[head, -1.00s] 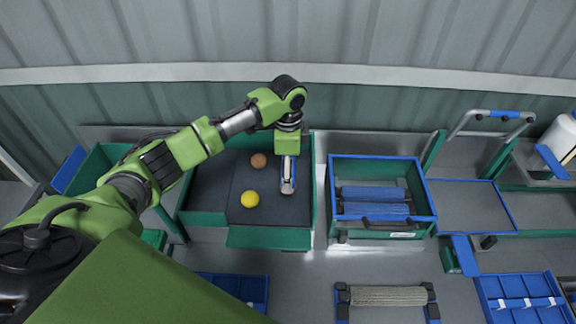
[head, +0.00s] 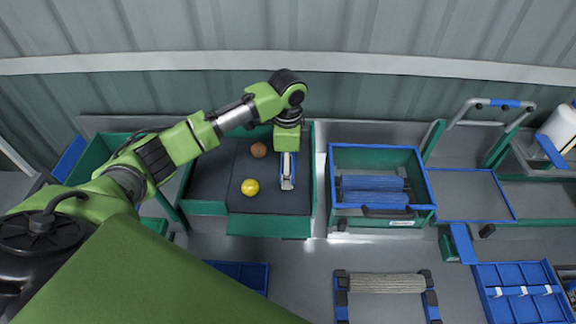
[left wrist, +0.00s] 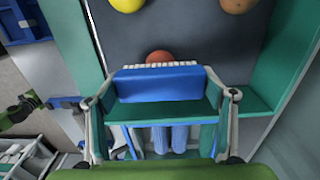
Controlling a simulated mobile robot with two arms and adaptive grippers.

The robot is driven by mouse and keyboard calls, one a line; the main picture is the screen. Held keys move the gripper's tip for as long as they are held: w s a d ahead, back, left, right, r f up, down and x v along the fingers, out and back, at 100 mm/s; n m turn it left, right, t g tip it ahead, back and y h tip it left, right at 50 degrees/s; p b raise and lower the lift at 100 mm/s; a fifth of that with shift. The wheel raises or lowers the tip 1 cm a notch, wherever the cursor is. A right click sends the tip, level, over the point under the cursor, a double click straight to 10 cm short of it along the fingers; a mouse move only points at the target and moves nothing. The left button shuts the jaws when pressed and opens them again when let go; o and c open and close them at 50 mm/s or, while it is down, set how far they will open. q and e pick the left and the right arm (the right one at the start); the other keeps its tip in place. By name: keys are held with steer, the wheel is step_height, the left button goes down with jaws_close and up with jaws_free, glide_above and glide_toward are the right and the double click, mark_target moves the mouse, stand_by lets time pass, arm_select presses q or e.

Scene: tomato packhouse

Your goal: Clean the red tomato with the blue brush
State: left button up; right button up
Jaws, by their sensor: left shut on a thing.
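My left gripper (head: 287,183) hangs over the right part of the dark-floored green tray (head: 270,227). In the left wrist view, the gripper (left wrist: 162,98) is shut on the blue brush (left wrist: 158,84), one finger at each end. Pale bristles line the brush's far edge. The red tomato (left wrist: 160,57) shows just beyond the bristles, partly hidden by them; whether they touch I cannot tell. In the head view the red tomato is hidden behind my gripper. My right gripper is not in view.
A yellow tomato (head: 250,187) and a brownish-orange one (head: 259,150) lie on the tray floor, left of my gripper. A green crate with a blue rim (head: 427,180) holding blue rollers (head: 373,191) stands close on the right. A grey roller frame (head: 386,284) lies in front.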

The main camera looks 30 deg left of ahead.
arm_select(q)
steer(key=shift+w+a+f+b, duration=0.15)
steer(key=shift+w+a, duration=0.15)
steer(key=shift+w, duration=0.3)
steer(key=shift+w+a+f+b, duration=0.1)
steer(key=shift+w+a, duration=0.15)
steer(key=shift+w, duration=0.3)
steer(key=shift+w+a+f+b, duration=0.15)
steer(key=shift+w+a, duration=0.15)
steer(key=shift+w, duration=0.3)
steer(key=shift+r, duration=0.1)
steer(key=shift+w+a, duration=0.1)
steer(key=shift+w, duration=0.05)
steer(key=shift+r, duration=0.1)
steer(key=shift+s+d+p, duration=0.15)
steer(key=shift+s+d, duration=0.15)
steer(key=shift+s, duration=0.35)
steer(key=shift+s+d+p, duration=0.2)
steer(key=shift+s+d, duration=0.15)
steer(key=shift+s, duration=0.3)
steer(key=shift+s+d+p, duration=0.15)
steer(key=shift+s+d, duration=0.15)
steer(key=shift+s, duration=0.35)
